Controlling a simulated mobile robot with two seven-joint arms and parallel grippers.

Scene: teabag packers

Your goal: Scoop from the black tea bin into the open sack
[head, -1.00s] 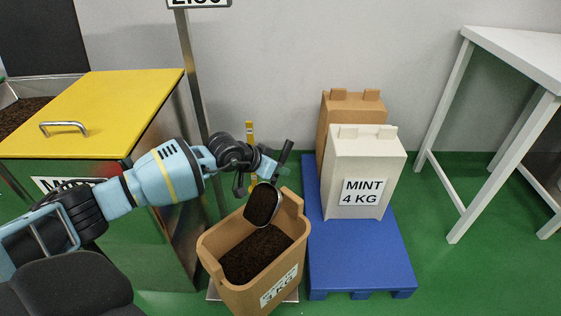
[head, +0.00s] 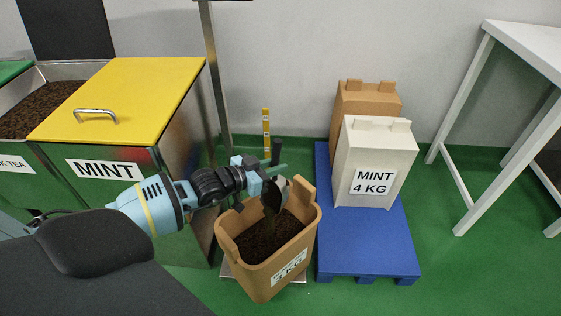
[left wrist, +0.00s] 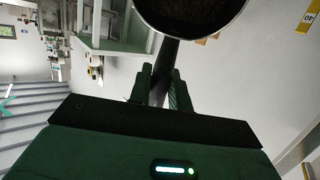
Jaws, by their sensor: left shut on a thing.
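My left gripper (head: 262,172) is shut on the dark handle of a metal scoop (head: 285,186), just above the far rim of the open sack. The scoop is tipped, and dark tea shows at its lower edge, over the tea in the sack. The brown sack (head: 262,284) is upright, with dark tea inside and a white label on its front. In the left wrist view the scoop (left wrist: 190,36) is at the top, its handle running between the fingers. The black tea bin (head: 18,168), open and filled with dark tea, stands at far left, partly cut off. My right gripper is out of view.
The mint bin's yellow lid (head: 150,85) is closed, beside the black tea bin. A blue pallet (head: 365,245) right of the sack bears a white mint sack (head: 372,160) and a brown sack (head: 370,101). A white table (head: 530,50) stands at right. Green floor is clear at lower right.

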